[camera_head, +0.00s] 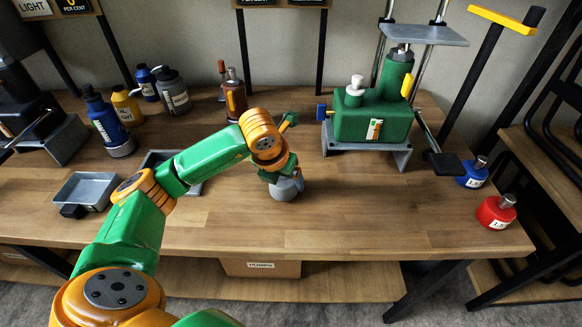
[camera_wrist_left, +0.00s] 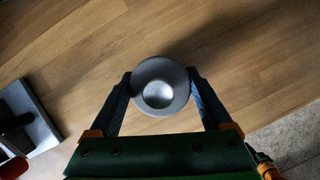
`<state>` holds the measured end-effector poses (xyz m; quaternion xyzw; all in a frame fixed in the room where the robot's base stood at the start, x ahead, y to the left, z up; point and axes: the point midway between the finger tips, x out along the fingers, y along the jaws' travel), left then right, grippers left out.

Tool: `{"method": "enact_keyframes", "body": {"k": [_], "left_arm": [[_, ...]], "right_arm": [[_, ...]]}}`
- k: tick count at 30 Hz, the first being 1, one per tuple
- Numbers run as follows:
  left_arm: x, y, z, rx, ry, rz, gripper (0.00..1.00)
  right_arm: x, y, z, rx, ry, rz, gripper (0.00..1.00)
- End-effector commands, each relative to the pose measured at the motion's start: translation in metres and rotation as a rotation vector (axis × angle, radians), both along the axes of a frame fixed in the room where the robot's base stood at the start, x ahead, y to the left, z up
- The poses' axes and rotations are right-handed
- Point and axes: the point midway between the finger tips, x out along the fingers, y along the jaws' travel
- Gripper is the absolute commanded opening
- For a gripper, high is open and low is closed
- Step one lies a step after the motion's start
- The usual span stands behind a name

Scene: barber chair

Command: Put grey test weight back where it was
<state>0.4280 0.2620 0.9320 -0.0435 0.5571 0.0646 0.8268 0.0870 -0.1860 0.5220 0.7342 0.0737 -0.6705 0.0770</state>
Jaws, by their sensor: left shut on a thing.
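The grey test weight (camera_head: 286,189) is at the middle of the wooden table (camera_head: 330,215), just below my left gripper (camera_head: 284,178). In the left wrist view the weight (camera_wrist_left: 160,88) shows from above as a round grey body with a shiny knob. The two dark fingers of my left gripper (camera_wrist_left: 162,92) are closed on its sides. The head view does not clearly show whether its base touches the table; the wrist links hide its top. My right gripper is not in view.
A blue weight (camera_head: 473,173) and a red weight (camera_head: 496,212) stand at the table's right end. A green pump (camera_head: 372,115) on a grey stand is behind. Grey trays (camera_head: 84,190) and several bottles (camera_head: 107,125) are at left. The table's front middle is clear.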

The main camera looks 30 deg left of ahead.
Motion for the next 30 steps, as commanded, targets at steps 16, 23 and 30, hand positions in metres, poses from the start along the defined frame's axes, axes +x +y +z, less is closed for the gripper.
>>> {"method": "enact_keyframes", "body": {"k": [16, 23, 30], "left_arm": [[0.001, 0.000, -0.013, 0.000, -0.003, 0.002, 1.00], [-0.005, -0.001, 0.004, 0.000, -0.007, 0.001, 1.00], [-0.026, -0.005, 0.058, -0.002, -0.010, 0.000, 1.00]], "right_arm": [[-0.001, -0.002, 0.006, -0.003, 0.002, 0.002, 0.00], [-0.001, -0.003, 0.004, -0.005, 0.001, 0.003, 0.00], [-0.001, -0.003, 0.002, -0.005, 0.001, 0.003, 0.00]]}}
